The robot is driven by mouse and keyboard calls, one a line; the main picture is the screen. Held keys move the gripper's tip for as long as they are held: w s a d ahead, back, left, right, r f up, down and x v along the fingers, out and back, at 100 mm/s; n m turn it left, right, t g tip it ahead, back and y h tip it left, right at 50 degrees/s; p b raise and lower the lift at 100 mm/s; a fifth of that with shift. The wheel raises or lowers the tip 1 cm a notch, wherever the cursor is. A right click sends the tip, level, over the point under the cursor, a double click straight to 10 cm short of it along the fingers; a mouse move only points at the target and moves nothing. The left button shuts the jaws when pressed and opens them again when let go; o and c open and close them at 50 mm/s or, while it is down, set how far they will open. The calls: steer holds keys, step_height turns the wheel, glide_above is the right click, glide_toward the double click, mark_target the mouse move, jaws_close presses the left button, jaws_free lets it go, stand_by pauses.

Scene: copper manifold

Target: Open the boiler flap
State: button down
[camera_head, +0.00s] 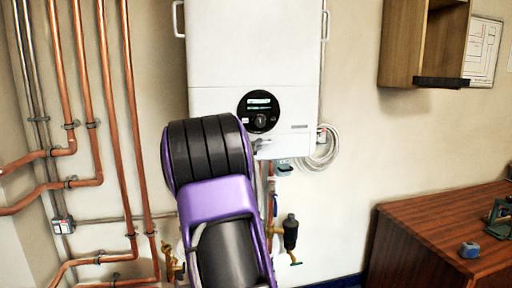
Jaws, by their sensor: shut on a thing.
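The white boiler (250,50) hangs on the wall at the centre of the head view. Its lower front panel, the boiler flap (215,101), carries a round black dial with a small display (259,111). The flap looks upright and flush with the front; its lower left part is hidden behind my purple and black arm. A small grey part at the boiler's lower edge, beside my arm, looks like the tip of my gripper (262,145). It is shut on the flap's lower edge, but the contact is mostly hidden by the arm.
Copper pipes (90,110) run down the wall at left. A coiled white cable (321,150) hangs right of the boiler. Valves and a black fitting (290,232) sit below it. A wooden cabinet (405,45) and a brown desk (430,225) stand at right.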

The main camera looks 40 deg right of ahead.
mark_target(257, 155)
steer(key=shift+f, duration=0.15)
step_height(257, 155, down, 9)
steer(key=s+a+m+g+h+b, duration=0.1)
steer(key=m+g+h+b, duration=0.5)
steer(key=m+g, duration=1)
steer(key=shift+s+a+f+m, duration=0.15)
steer(key=shift+s+m, duration=0.5)
steer(key=shift+m, duration=2.85)
steer(key=shift+g, duration=0.4)
